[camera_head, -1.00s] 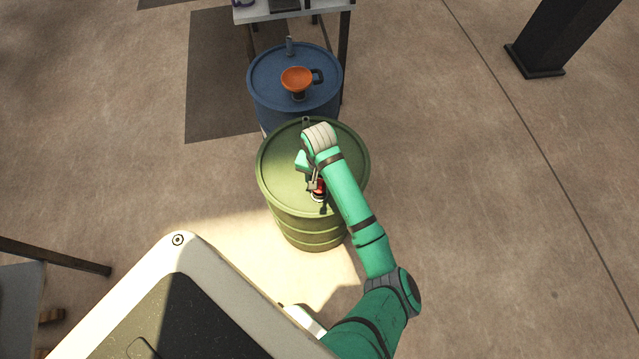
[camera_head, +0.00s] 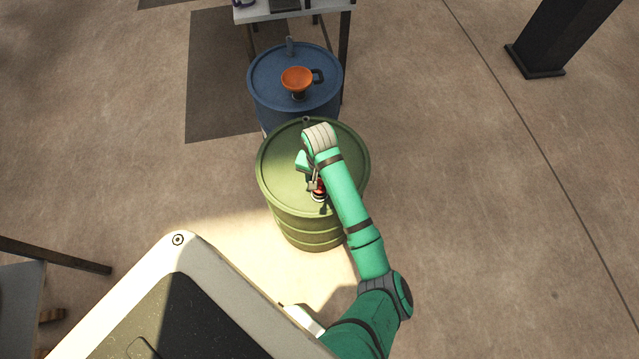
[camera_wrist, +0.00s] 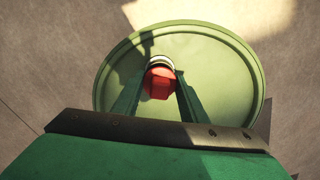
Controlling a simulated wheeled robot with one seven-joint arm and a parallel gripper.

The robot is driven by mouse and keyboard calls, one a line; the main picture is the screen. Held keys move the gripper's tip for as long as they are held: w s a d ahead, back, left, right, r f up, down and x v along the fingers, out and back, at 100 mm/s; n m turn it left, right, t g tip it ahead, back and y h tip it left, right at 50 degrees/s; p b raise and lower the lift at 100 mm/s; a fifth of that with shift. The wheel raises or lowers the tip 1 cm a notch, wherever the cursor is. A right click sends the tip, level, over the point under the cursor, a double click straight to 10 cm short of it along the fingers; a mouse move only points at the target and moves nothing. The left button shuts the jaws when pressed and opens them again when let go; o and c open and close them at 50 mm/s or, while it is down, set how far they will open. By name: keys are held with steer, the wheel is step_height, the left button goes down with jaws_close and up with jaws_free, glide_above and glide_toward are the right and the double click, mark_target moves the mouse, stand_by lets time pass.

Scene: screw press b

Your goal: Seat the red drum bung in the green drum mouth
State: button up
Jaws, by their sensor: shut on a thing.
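The green drum (camera_head: 280,170) stands upright below my arm, and its lid also fills much of the wrist view (camera_wrist: 215,75). The red bung (camera_wrist: 159,84) is between my fingertips, over the lid near its rim. My gripper (camera_head: 317,188) is shut on the bung; in the wrist view its two fingers flank it (camera_wrist: 160,92). A pale ring with a dark band, seemingly the drum mouth (camera_wrist: 160,62), shows right at the bung's far end. The bung looks in line with it, but I cannot tell whether it is inside or just above. My gripper partly hides the bung in the head view.
A blue drum (camera_head: 265,80) stands just behind the green drum, with an orange funnel (camera_head: 297,78) on its lid. A table (camera_head: 330,8) is at the back. A dark pillar (camera_head: 555,40) stands far right. Open floor lies to the right.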

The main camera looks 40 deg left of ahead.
steer(key=shift+f, duration=0.3)
steer(key=shift+f, duration=0.3)
steer(key=o, duration=1.2)
steer(key=shift+c, duration=0.2)
steer(key=shift+r, duration=0.15)
step_height(320, 180, up, 7)
steer(key=shift+w+f, duration=0.1)
steer(key=shift+w, duration=0.05)
steer(key=shift+r, duration=1.9)
